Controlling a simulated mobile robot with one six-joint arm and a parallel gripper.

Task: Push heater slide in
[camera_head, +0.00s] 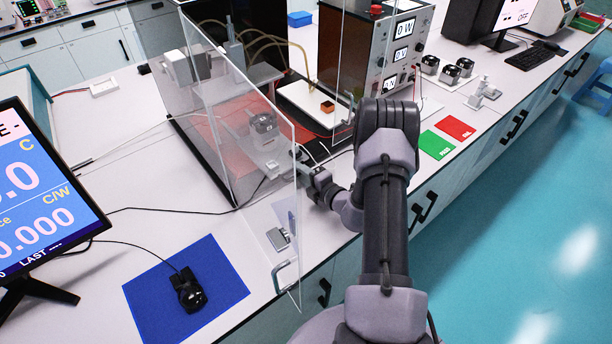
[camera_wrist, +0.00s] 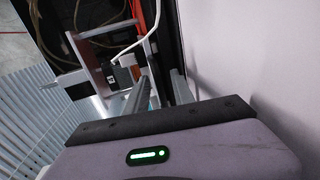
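The heater slide appears to be the pale metal assembly (camera_head: 268,165) low inside the clear enclosure, seen through its panel; how far in it sits is hard to tell. My gripper (camera_head: 302,168) is at the enclosure's open front, just right of this assembly. The wrist view shows my gripper's two grey fingers (camera_wrist: 160,92) apart, pointing toward a pale metal frame (camera_wrist: 98,62) with a small black block (camera_wrist: 122,74). A grey upright part shows just beyond the fingers. Whether they touch it is unclear.
The hinged clear door (camera_head: 250,200) stands swung out toward the front, left of my arm, with a metal handle (camera_head: 285,275). An instrument box (camera_head: 385,45) stands behind my arm. Green (camera_head: 436,145) and red (camera_head: 455,128) mats lie right. A blue mat (camera_head: 150,290) with a black device lies left.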

